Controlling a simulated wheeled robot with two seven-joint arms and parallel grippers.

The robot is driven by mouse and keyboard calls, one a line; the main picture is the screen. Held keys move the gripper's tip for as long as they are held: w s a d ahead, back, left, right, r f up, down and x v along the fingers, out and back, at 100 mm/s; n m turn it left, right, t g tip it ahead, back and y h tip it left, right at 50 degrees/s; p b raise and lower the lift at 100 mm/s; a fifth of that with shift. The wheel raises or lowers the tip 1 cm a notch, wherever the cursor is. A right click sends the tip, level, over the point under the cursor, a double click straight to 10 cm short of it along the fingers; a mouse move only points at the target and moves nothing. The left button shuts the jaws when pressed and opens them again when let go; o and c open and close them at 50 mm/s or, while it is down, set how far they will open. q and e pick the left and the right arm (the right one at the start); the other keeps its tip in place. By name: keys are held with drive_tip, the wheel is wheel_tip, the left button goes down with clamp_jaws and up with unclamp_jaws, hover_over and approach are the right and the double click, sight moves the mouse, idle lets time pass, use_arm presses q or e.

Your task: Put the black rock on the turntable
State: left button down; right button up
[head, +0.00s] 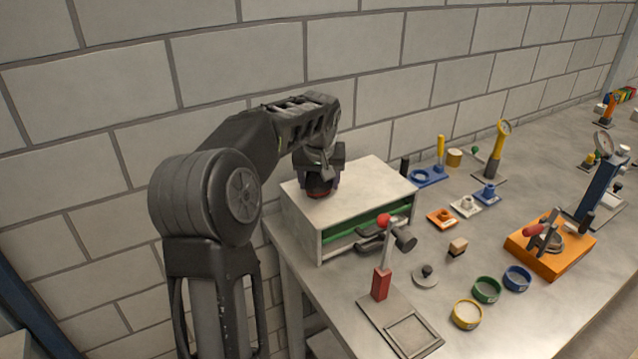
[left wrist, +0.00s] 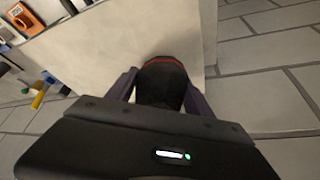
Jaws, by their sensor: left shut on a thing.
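My left gripper (head: 319,178) is over the pale top of a box-like cabinet. It is shut on a dark rounded thing (head: 320,188) with a reddish edge, at or just above that top. In the left wrist view the dark thing (left wrist: 163,84) sits between the two fingers of the left gripper (left wrist: 160,90), with a thin red line along its far rim. I cannot tell whether it is the black rock. A grey round disc (head: 420,280) with a small dark knob-like piece on it lies on the bench; I cannot tell whether it is the turntable. My right gripper is not in view.
The cabinet (head: 365,177) has a partly hidden green-lined front opening. A red lever stand (head: 381,283) is in front of it. Yellow (head: 467,323), green and blue rings, a small wooden block (head: 458,247) and an orange base (head: 540,262) crowd the bench. A block wall stands behind.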

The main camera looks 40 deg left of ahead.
use_arm(q)
drive_tip(key=shift+f, duration=0.5)
drive_tip(key=c, duration=0.9)
unclamp_jaws()
drive_tip(key=shift+f, duration=0.25)
drive_tip(key=o, duration=0.5)
drive_tip(key=shift+r, duration=0.1)
drive_tip(key=b+v, duration=0.1)
drive_tip(key=v, duration=1.1)
drive_tip(key=shift+b, duration=0.3)
drive_tip(key=shift+r, duration=0.1)
